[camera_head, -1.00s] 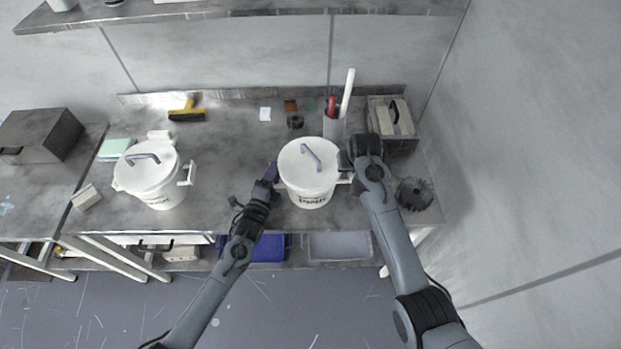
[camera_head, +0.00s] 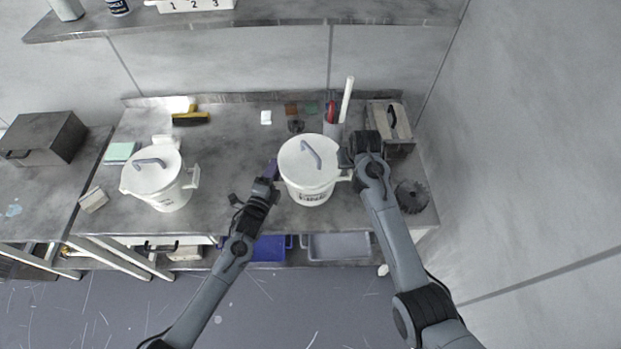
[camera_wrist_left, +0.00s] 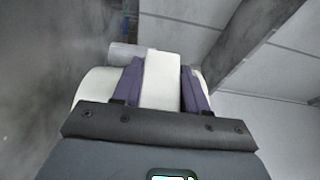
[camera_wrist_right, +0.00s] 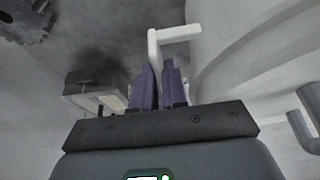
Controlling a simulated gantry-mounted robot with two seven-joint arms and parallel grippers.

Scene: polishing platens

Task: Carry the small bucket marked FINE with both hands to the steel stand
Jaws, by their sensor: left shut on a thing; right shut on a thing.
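A white lidded bucket (camera_head: 308,180) with a grey lid handle is held between my two grippers, over the right part of the grey bench. Its dark front label is too small to read. My left gripper (camera_head: 271,173) is shut on its left side handle; in the left wrist view the purple fingers (camera_wrist_left: 161,88) flank the white handle (camera_wrist_left: 160,65). My right gripper (camera_head: 346,159) is shut on the right side handle; in the right wrist view its fingers (camera_wrist_right: 157,88) close on the white bar (camera_wrist_right: 153,50). The bucket's underside is hidden. I cannot identify the steel stand for certain.
A second white lidded bucket (camera_head: 158,188) stands on the left of the bench (camera_head: 228,150). A yellow-handled brush (camera_head: 190,117), a grey holder with a white rod (camera_head: 346,100), a box with a handle (camera_head: 390,125) and a dark toothed disc (camera_head: 411,196) surround the held bucket.

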